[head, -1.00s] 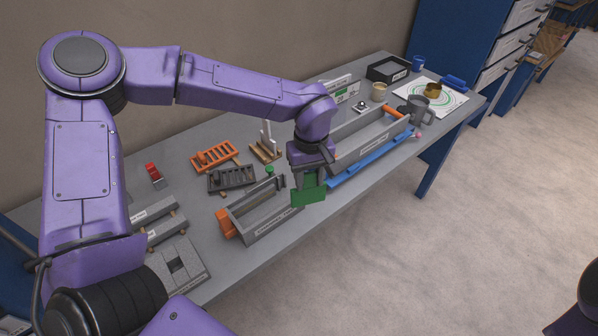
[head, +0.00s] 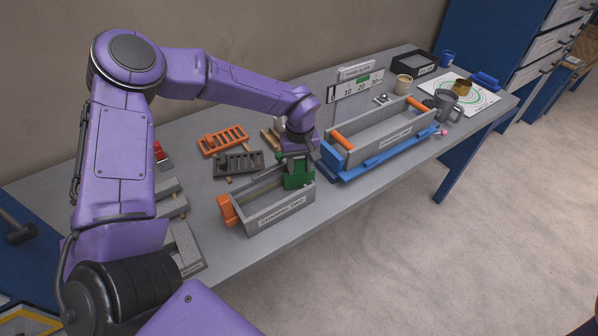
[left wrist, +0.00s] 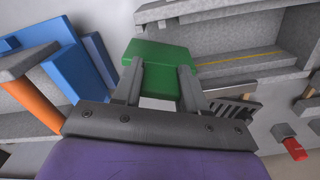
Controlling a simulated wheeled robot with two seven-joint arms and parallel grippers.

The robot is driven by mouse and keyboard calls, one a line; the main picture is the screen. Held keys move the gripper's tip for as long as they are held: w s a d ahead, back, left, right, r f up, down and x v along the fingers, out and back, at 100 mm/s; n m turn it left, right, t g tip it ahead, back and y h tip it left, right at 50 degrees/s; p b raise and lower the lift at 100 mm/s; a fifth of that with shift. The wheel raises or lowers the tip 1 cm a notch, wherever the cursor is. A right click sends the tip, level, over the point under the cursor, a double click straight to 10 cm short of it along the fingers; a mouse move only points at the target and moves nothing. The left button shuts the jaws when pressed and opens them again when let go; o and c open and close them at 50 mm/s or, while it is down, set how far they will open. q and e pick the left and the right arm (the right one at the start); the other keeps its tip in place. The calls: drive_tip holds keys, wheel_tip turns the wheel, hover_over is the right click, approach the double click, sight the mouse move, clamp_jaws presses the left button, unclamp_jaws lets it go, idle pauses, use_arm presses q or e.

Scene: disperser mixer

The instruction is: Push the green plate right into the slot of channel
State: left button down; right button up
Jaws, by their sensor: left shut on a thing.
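My left gripper (head: 297,164) is shut on the green plate (head: 298,180), at the right end of the near grey channel (head: 257,217). In the left wrist view the green plate (left wrist: 158,58) sits between the two fingers (left wrist: 158,82). The plate stands upright at the channel's right end; its lower edge appears within or right against the channel, and I cannot tell how deep it sits. The channel's other end has an orange block (head: 228,210). My right gripper is not in view.
A longer grey channel (head: 385,143) with orange rollers and a blue base (head: 345,176) stands close on the right. Orange (head: 223,139) and dark grey (head: 238,163) slotted racks lie behind the near channel. The table's front strip is clear.

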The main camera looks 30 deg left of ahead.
use_arm(q)
drive_tip(key=shift+w, duration=0.2)
drive_tip(key=shift+s+f, duration=0.1)
drive_tip(key=shift+s, duration=0.2)
drive_tip(key=c, duration=0.6)
unclamp_jaws()
drive_tip(key=shift+w, duration=0.1)
drive_tip(key=shift+w+f, duration=0.1)
drive_tip(key=shift+r, duration=0.3)
wheel_tip(320, 180, up, 12)
drive_tip(key=shift+r+b, duration=0.1)
drive_tip(key=shift+b, duration=0.95)
